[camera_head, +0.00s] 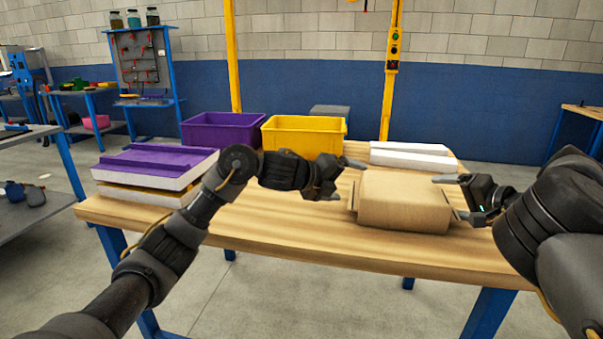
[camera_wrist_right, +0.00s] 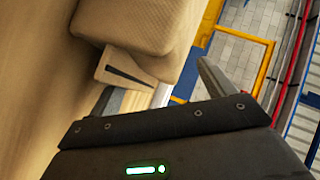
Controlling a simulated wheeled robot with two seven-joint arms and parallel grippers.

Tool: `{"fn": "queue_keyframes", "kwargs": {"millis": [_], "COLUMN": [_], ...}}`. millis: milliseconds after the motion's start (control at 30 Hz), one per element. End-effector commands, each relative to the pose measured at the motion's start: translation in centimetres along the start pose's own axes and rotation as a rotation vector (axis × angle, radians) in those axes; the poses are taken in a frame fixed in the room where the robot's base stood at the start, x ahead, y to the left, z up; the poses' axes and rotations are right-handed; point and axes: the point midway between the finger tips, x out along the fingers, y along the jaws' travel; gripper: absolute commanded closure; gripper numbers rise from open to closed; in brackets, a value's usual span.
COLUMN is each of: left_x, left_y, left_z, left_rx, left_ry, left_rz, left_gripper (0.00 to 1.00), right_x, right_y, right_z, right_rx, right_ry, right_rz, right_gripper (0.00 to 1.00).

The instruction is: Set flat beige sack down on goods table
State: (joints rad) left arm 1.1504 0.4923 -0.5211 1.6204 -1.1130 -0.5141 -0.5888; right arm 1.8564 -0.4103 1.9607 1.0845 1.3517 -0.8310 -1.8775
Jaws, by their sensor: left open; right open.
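The flat beige sack (camera_head: 404,203) lies on the wooden goods table (camera_head: 290,225), near its right front part. It also fills the upper left of the right wrist view (camera_wrist_right: 140,28). My left gripper (camera_head: 352,178) is open at the sack's left side, with one finger above its far left edge. My right gripper (camera_head: 447,197) is open at the sack's right side, its fingers apart. Neither gripper visibly grips the sack. In the right wrist view, one finger (camera_wrist_right: 215,80) shows just beside the sack's end flap; the other finger is hidden.
Purple-and-white panels (camera_head: 155,168) are stacked at the table's left. A purple bin (camera_head: 222,130) and a yellow bin (camera_head: 303,136) stand along the back. White blocks (camera_head: 411,158) lie behind the sack. The table's front middle is bare.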

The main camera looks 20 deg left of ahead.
Motion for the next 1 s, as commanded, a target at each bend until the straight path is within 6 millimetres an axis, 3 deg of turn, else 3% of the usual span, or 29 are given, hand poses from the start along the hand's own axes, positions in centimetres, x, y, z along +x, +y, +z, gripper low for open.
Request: {"fn": "queue_keyframes", "kwargs": {"millis": [100,300,633,1000], "left_x": [-2.4,-4.7,-5.3,-5.2], "left_y": [0.0,-0.1,-0.1,-0.1], "left_z": [0.1,-0.1,-0.1,-0.1], "left_rx": [0.003,0.003,0.001,0.001], "left_ry": [-0.002,0.001,0.002,0.002], "left_rz": [-0.001,-0.002,-0.001,-0.002], "left_gripper": [0.1,0.1,0.1,0.1], "right_x": [0.0,0.0,-0.7,-5.8], "right_y": [0.0,0.0,0.0,0.0], "right_z": [0.0,0.0,-0.2,-0.3], "right_rx": [0.0,0.0,0.003,0.006], "right_ry": [0.0,0.0,0.004,0.01], "right_rz": [0.0,0.0,0.001,-0.002], "right_gripper": [0.17,0.17,0.17,0.17]}}
